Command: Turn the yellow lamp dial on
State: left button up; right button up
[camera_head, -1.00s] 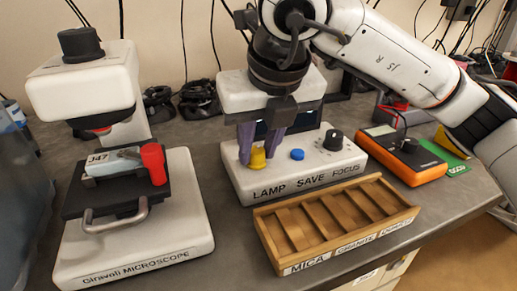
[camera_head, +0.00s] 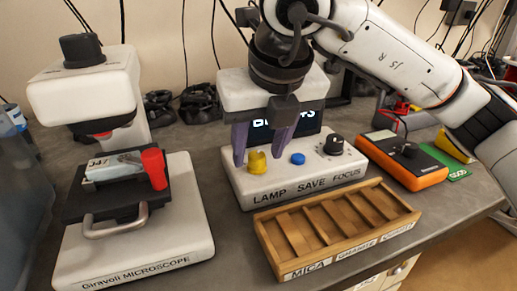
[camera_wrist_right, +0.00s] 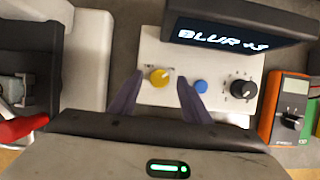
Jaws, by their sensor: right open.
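The yellow lamp dial (camera_head: 257,162) sits at the left end of the white control box (camera_head: 300,185), above the word LAMP. It also shows in the right wrist view (camera_wrist_right: 160,77), with a pale pointer mark toward its upper right. My right gripper (camera_head: 258,158) is open, with its purple fingers above and behind the dial in the head view. In the right wrist view its fingertips (camera_wrist_right: 160,78) stand apart on either side of the dial, not closed on it. My left gripper is not in view.
A blue button (camera_head: 298,158) and a black focus knob (camera_head: 333,142) are on the same box. A wooden slide tray (camera_head: 262,226) stands in front. The microscope (camera_head: 180,215) stands left, and an orange meter (camera_head: 420,178) lies right.

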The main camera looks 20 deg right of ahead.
jog(key=p+v, duration=0.1)
jog(key=v, duration=0.8)
jog(key=shift+r, duration=0.2)
jog(key=shift+s, duration=0.1)
